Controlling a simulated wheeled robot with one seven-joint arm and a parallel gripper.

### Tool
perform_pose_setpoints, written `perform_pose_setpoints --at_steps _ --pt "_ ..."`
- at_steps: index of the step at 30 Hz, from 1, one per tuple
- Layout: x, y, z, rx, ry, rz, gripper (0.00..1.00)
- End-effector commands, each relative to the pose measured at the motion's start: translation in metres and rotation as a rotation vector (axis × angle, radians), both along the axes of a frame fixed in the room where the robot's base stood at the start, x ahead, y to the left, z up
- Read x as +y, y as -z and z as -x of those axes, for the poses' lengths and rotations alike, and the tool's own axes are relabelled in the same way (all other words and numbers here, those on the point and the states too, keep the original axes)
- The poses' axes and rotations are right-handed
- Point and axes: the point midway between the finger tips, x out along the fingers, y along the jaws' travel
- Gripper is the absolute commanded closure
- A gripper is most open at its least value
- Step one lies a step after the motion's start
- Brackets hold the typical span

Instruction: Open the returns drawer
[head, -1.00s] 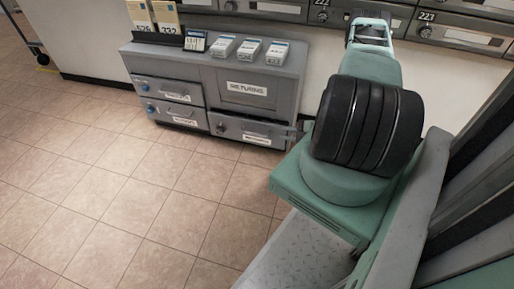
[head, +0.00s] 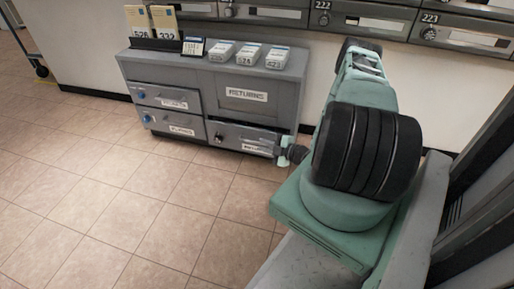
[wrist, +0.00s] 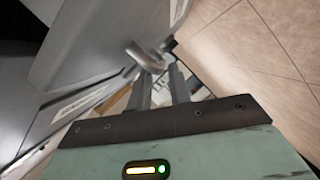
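The grey cabinet (head: 205,72) stands against the wall in the head view. Its lower-right drawer (head: 228,140) has a bar handle and a small white label (head: 257,149) too blurred to read surely. That drawer appears slightly out, with a dark gap above its front. A large panel above it bears a RETURNS label (head: 247,95). My gripper (head: 284,152) is at the drawer's right end. In the wrist view my gripper's two fingers (wrist: 164,72) stand close together, with the metal handle (wrist: 140,52) at their tips. They look shut on it, though the contact is partly hidden.
Two more drawers, upper left (head: 165,97) and lower left (head: 175,123), look shut. Card boxes (head: 247,55) and upright cards (head: 150,24) stand on the cabinet. Mailboxes (head: 370,20) line the wall above. The tiled floor (head: 130,210) in front is clear.

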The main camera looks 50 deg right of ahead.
Motion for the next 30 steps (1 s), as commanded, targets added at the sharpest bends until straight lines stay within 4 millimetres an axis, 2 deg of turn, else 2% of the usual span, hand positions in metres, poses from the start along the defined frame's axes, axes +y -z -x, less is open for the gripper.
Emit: perform_pose_setpoints --at_steps 3,9,19,20,21,22,30 --pt "0.001 0.007 -0.019 -0.001 -0.001 0.001 0.8" --pt "0.003 0.01 -0.037 0.0 -0.001 -0.001 0.8" --pt "0.003 0.009 -0.04 0.001 0.001 -0.001 0.8" --pt "0.003 0.009 -0.04 0.001 0.001 -0.001 0.83" --pt "0.003 0.009 -0.04 0.001 0.001 -0.001 0.94" --pt "0.003 0.009 -0.04 0.001 0.001 -0.001 1.0" --pt "0.005 0.008 -0.039 0.001 0.0 -0.001 1.0"
